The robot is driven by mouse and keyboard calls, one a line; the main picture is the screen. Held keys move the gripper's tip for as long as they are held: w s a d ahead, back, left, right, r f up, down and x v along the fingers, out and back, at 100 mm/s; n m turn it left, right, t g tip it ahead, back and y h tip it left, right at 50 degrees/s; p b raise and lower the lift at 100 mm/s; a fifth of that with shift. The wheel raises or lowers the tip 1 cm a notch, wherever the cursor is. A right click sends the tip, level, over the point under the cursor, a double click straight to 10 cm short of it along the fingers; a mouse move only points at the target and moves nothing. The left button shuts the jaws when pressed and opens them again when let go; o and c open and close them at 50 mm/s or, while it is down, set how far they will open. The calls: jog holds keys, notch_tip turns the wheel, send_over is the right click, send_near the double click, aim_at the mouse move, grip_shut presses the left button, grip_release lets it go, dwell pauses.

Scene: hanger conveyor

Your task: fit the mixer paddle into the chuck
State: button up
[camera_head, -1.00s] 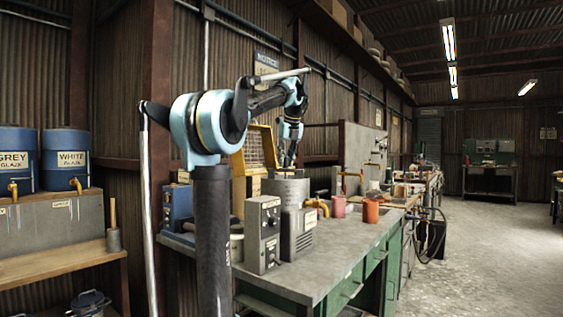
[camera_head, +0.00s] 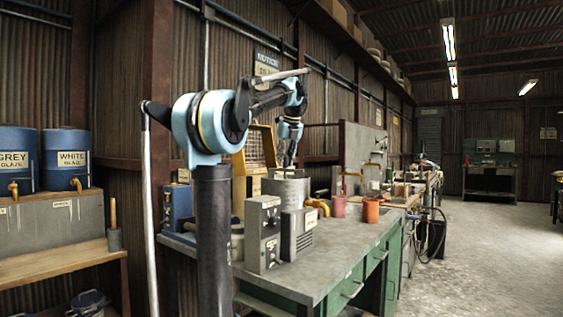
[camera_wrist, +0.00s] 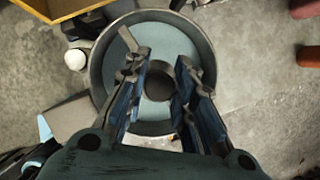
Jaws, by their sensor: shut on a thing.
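My gripper (camera_head: 288,158) is above the grey drum-like pot (camera_head: 287,188) on the bench, pointing down. A dark round shape (camera_wrist: 158,86) shows between the pads. I take it for the mixer paddle seen end-on, but the pads hide much of it. A short grey bar (camera_wrist: 129,39) juts out near the left pad; I cannot tell what it belongs to. I cannot make out the chuck.
A grey control box with knobs (camera_head: 262,232) stands in front of the pot. Two reddish cups (camera_head: 371,211) are to the right of it. A yellow crate-like thing (camera_head: 258,150) is behind. The bench's right front part (camera_head: 345,255) is clear.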

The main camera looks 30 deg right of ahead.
aim_at(285, 167)
jog(key=shift+f, duration=1.95)
dwell(2.9)
jog(key=o, duration=0.7)
jog(key=shift+o, duration=0.2)
jog(key=o, duration=0.5)
jog(key=shift+o, duration=0.2)
jog(key=v, duration=1.1)
jog(key=shift+r, duration=0.35)
jog(key=shift+s, duration=0.15)
